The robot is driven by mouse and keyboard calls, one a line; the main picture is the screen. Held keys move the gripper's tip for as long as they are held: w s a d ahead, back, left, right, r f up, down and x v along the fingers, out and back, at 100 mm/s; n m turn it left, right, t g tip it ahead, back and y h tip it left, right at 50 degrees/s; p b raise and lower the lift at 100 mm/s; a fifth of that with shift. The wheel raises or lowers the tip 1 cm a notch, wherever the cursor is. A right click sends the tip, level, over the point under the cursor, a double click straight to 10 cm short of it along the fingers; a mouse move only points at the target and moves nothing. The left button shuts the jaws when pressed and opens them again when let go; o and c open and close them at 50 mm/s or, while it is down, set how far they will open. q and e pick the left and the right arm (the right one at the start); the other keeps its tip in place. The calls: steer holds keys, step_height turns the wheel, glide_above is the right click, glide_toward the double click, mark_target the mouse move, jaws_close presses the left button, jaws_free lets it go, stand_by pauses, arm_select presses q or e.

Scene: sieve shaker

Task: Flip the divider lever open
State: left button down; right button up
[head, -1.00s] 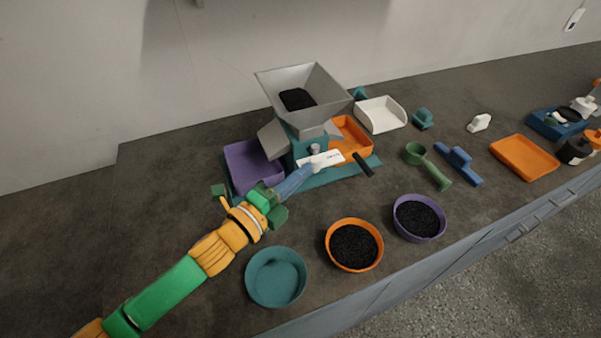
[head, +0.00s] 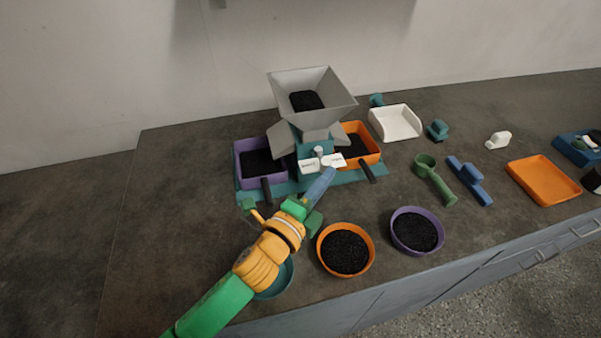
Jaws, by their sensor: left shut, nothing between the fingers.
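The sample divider has a grey hopper (head: 335,92) holding black grains and a teal body. A small grey lever knob (head: 318,151) stands at its front, between two white labels (head: 308,166). My left gripper (head: 331,171) is shut and empty, its blue fingers just in front of the right label and right of the knob. I cannot tell whether it touches the lever. A purple pan (head: 240,170) on the left and an orange pan (head: 375,150) on the right sit under the chutes, both with black grains. My right gripper is not in view.
An orange bowl (head: 320,250) and a purple bowl (head: 394,230) hold black grains near the front edge. A teal bowl (head: 283,283) is partly behind my left arm. A white scoop tray, green scoop, blue brush and orange tray lie to the right. The left counter is clear.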

arm_select(q)
steer(key=shift+w+d, duration=0.15)
steer(key=shift+d, duration=0.45)
steer(key=shift+w+d, duration=0.15)
steer(key=shift+d, duration=0.4)
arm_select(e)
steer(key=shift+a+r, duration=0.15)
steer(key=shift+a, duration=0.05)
arm_select(q)
steer(key=shift+a, duration=0.1)
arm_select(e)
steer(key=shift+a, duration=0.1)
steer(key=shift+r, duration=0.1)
